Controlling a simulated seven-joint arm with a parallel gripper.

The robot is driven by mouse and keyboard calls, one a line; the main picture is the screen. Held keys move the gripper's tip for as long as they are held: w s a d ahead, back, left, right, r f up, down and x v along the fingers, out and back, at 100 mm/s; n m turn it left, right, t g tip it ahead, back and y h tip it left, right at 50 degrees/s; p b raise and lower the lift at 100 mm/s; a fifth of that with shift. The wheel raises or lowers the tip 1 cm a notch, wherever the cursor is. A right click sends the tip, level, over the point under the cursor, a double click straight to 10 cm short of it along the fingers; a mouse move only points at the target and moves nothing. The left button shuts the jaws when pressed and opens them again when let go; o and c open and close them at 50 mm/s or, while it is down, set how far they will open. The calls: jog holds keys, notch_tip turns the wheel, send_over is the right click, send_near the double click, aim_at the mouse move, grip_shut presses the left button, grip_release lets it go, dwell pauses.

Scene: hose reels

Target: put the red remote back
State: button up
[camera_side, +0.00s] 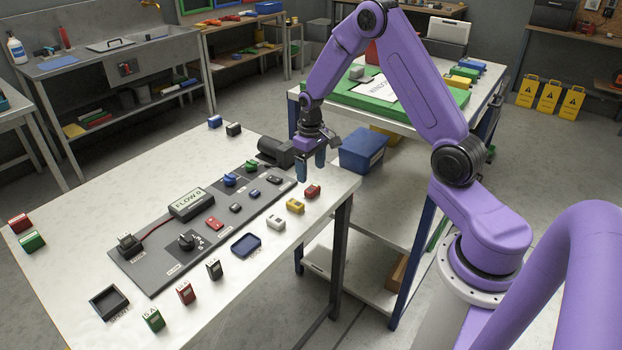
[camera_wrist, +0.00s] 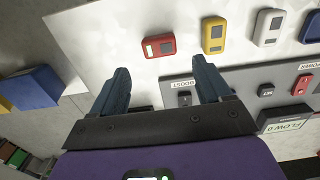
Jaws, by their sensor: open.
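A small red remote (camera_side: 312,191) lies on the white table near its right edge, beside the grey panel (camera_side: 150,272). In the wrist view the red remote (camera_wrist: 159,45) lies just beyond my fingertips, apart from them, with pale and dark patches on its face. My gripper (camera_side: 311,168) is open and empty above the table's right end; its two blue fingers are spread in the wrist view (camera_wrist: 162,75). Another small red piece (camera_side: 214,224) sits on the panel. Where the remote belongs is not clear from the pictures.
A yellow remote (camera_side: 295,206), a white remote (camera_side: 276,223) and a blue tray (camera_side: 246,244) line the panel's near side. A blue bin (camera_side: 363,152) stands beyond the table.

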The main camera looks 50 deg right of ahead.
aim_at(311, 187)
notch_tip(311, 187, up, 6)
jog(key=s+a+r+n, duration=0.3)
jog(key=s+a, duration=0.3)
jog(key=a, duration=0.2)
jog(key=s+a+r+n, duration=0.35)
jog(key=s+a, duration=0.25)
jog(key=a, duration=0.2)
jog(key=s+a+r+n, duration=0.1)
jog(key=s+n, duration=0.2)
jog(key=s, duration=0.7)
jog(key=s+a+r+n, duration=0.1)
jog(key=s+n, duration=0.2)
jog(key=s, duration=0.6)
jog(key=shift+s+a+r, duration=0.15)
jog(key=shift+s+r, duration=0.2)
jog(key=shift+r, duration=0.05)
